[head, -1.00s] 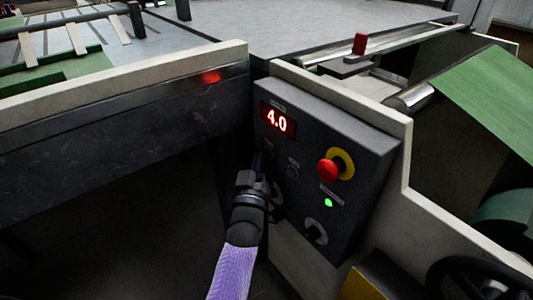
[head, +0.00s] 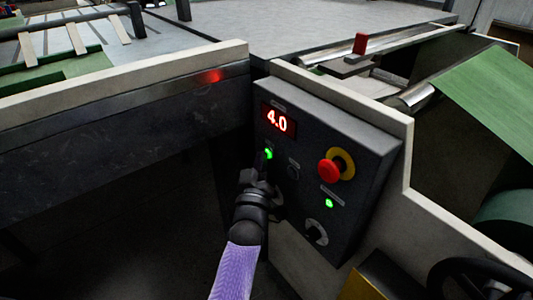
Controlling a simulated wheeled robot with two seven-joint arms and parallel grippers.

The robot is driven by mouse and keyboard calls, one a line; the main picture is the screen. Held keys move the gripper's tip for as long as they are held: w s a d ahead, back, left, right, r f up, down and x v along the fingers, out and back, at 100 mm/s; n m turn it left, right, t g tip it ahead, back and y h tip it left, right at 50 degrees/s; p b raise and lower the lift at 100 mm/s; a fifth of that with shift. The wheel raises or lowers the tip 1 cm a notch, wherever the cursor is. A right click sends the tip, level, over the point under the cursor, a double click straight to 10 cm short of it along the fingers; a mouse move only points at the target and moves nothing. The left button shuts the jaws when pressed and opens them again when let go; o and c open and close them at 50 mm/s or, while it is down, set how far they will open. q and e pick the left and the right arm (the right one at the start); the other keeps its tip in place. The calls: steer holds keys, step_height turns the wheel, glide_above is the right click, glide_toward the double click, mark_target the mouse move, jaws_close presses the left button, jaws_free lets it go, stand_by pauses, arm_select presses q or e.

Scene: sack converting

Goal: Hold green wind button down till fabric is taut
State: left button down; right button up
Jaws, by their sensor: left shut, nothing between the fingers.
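The dark control panel (head: 350,190) stands in the middle of the head view. Its red display (head: 278,119) reads 4.0. A lit green button (head: 268,153) shows just below the display, at the tip of my left gripper (head: 263,164). The gripper is shut and empty; I cannot tell whether its tip touches the button. The green fabric (head: 500,95) slopes down at the right, smooth where it shows. My right gripper is not in view.
A red emergency stop (head: 329,171) on a yellow collar, a small green lamp (head: 329,203) and a black knob (head: 316,232) sit on the same panel. A pale frame edge (head: 440,225) borders it at right. A red block (head: 360,43) stands behind.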

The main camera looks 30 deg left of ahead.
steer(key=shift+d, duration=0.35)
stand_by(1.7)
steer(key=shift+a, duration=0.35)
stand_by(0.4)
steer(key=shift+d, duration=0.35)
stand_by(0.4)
arm_select(q)
steer(key=shift+s+a+p, duration=0.3)
steer(key=shift+s+p, duration=0.3)
steer(key=shift+s, duration=0.15)
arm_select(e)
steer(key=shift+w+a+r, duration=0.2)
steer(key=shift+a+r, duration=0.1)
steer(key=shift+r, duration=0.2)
